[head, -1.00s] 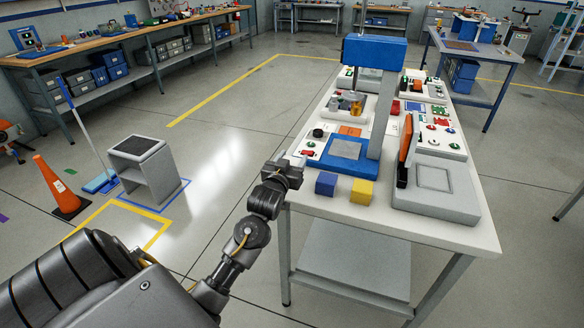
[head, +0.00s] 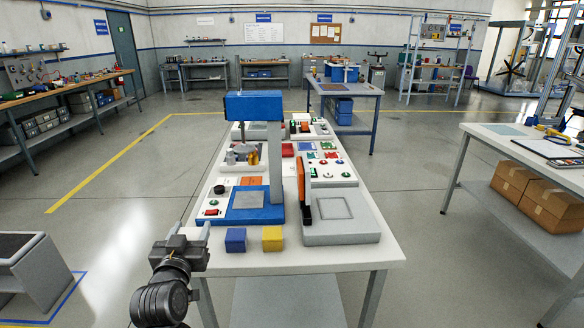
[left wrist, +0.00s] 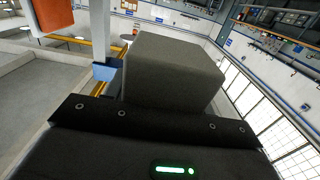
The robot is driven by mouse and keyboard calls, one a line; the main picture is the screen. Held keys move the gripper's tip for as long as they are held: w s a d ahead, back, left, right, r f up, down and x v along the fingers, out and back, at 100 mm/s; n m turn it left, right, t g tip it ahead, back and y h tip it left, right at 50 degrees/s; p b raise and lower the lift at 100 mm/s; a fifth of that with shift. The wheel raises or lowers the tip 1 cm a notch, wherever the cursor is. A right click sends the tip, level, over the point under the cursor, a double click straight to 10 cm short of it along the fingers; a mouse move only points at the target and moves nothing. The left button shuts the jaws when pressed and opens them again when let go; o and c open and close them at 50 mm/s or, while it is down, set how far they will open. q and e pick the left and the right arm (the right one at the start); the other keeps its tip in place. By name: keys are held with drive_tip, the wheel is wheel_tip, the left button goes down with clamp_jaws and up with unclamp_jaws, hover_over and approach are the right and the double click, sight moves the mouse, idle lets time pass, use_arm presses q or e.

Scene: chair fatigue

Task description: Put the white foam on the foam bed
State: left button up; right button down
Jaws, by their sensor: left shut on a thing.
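My left gripper (head: 190,236) is at the left front edge of the white table (head: 330,254), shut on a block. In the left wrist view the block, the white foam (left wrist: 175,68), looks grey in shade and sticks out past the dark gripper edge. In the head view the gripper mostly hides it. A blue cube (head: 236,240) and a yellow cube (head: 272,239) stand on the table right of the gripper. Behind them is a blue base with a grey plate (head: 248,200). Right of it is a grey slab with a square outline (head: 334,208); I cannot tell which is the foam bed.
A blue-topped press frame (head: 254,106) rises over the blue base. An upright orange and black panel (head: 305,195) stands at the slab's left edge. Small devices fill the table's far part. A grey stand (head: 40,262) is on the floor at left.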

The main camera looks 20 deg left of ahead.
use_arm(q)
drive_tip(key=shift+r, duration=0.2)
drive_tip(key=s+d+f+m+h, duration=0.1)
drive_tip(key=d+f+m+h, duration=0.1)
drive_tip(key=d, duration=0.6)
drive_tip(key=s+d+f+m+t+h, duration=0.1)
drive_tip(key=s+d+f+h, duration=0.1)
drive_tip(key=d, duration=0.6)
drive_tip(key=shift+f+m+h, duration=0.4)
drive_tip(key=shift+f+h, duration=0.05)
drive_tip(key=shift+h, duration=0.45)
